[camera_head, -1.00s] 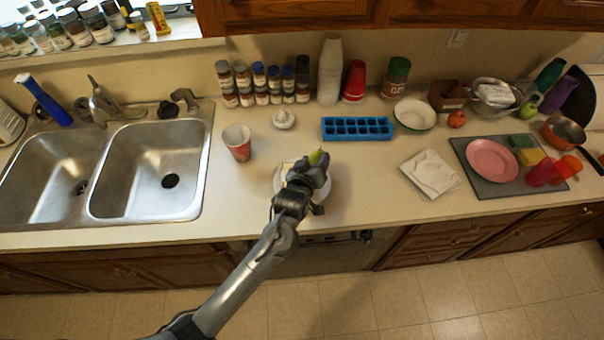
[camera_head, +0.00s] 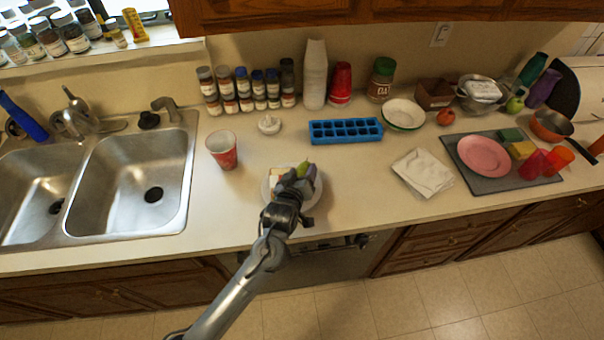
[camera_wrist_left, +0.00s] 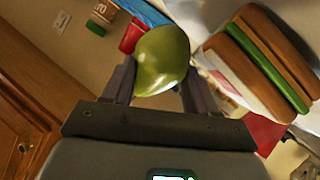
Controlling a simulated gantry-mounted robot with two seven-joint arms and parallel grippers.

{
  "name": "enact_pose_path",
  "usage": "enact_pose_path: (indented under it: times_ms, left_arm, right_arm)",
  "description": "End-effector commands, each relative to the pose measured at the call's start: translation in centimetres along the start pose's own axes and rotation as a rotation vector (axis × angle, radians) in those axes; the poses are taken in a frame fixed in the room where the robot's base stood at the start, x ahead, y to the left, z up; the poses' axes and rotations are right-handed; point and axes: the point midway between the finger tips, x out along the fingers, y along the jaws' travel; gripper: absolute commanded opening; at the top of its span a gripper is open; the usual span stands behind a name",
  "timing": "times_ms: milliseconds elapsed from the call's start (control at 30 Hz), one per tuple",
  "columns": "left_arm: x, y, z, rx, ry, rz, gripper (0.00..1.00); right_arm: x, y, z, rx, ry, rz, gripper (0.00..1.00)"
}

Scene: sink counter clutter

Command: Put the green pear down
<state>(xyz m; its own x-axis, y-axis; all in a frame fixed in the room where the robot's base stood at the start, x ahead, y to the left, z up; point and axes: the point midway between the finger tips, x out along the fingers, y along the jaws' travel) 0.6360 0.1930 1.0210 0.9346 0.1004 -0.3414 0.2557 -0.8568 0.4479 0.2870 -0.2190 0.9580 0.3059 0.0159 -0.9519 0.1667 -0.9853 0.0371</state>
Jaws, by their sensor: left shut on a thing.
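The green pear (camera_wrist_left: 161,60) sits between the two fingers of my left gripper (camera_wrist_left: 158,85) in the left wrist view. The gripper is shut on it. In the head view the left gripper (camera_head: 300,178) is over a white plate (camera_head: 314,195) near the front of the counter, and the pear (camera_head: 303,169) shows just past the fingers. A sandwich with brown bread and a green layer (camera_wrist_left: 262,62) is beside the pear in the left wrist view. Whether the pear touches the plate is hidden by the gripper. My right gripper is not in view.
A red patterned cup (camera_head: 222,151) stands left of the plate. A blue ice tray (camera_head: 345,131) lies behind it, and a white cloth (camera_head: 423,172) lies to the right. The double sink (camera_head: 130,185) is at the left. Bare counter lies between plate and cloth.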

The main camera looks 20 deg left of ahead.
Motion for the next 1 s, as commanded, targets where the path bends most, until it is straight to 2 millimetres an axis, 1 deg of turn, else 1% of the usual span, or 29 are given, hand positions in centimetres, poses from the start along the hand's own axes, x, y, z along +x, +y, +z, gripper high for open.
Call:
enact_pose_path:
  times_ms: [500,533,600,1000]
  left_arm:
    - [0.4,-0.7,1.2,0.001,-0.004,-0.003,0.22]
    - [0.5,-0.7,1.3,0.001,-0.006,-0.004,0.59]
    - [0.5,-0.8,1.4,0.001,-0.008,-0.005,0.68]
    - [0.5,-1.1,1.6,0.001,-0.014,-0.011,0.68]
  right_arm:
    - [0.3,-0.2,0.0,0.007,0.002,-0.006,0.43]
    - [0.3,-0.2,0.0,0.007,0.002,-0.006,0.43]
    - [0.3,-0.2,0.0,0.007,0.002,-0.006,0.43]
    - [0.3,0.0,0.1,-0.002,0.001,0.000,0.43]
